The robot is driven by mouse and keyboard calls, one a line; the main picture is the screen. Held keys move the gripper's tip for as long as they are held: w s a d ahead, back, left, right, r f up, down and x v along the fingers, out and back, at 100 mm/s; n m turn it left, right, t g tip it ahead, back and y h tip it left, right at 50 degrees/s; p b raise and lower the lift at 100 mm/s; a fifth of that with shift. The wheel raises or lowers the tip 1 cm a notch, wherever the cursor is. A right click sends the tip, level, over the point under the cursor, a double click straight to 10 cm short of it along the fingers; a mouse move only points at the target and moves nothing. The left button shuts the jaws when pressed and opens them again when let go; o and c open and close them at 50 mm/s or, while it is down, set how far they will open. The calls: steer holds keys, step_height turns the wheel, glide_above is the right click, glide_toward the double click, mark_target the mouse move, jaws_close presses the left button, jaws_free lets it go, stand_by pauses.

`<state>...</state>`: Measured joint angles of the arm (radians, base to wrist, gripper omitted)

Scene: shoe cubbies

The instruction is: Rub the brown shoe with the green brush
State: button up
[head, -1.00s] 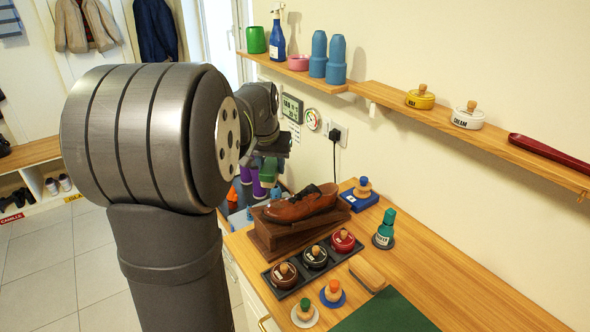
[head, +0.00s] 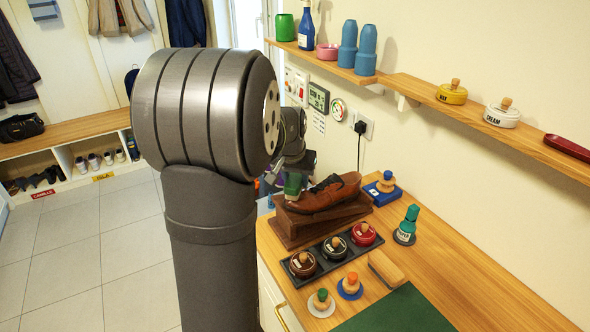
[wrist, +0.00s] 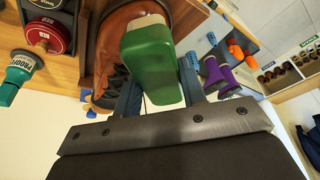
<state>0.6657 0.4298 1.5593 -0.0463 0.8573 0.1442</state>
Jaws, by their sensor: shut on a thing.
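The brown shoe (head: 325,194) rests on a dark wooden stand (head: 296,231) on the bench, toe toward the left. It also shows in the wrist view (wrist: 107,45), partly covered by the brush. My gripper (head: 291,172) is at the toe end of the shoe. In the wrist view my gripper (wrist: 160,88) is shut on the green brush (wrist: 150,60), with a finger on each side. The brush's pale bristle side is toward the shoe. The brush also shows at the toe in the head view (head: 292,185). I cannot tell whether its bristles touch the leather.
A tray of polish tins (head: 332,250) lies in front of the stand. Nearby are daubers (head: 321,302), a tan block (head: 386,267), a green bottle (head: 408,224) and a blue-based brush (head: 384,190). A wall shelf (head: 470,112) holds tins and bottles.

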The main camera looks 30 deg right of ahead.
steer(key=s, duration=0.2)
steer(key=shift+s+r, duration=0.1)
steer(key=shift+s, duration=1.75)
steer(key=shift+w+r, duration=0.15)
steer(key=shift+w, duration=2.9)
steer(key=shift+s+r, duration=0.1)
steer(key=shift+r, duration=3.7)
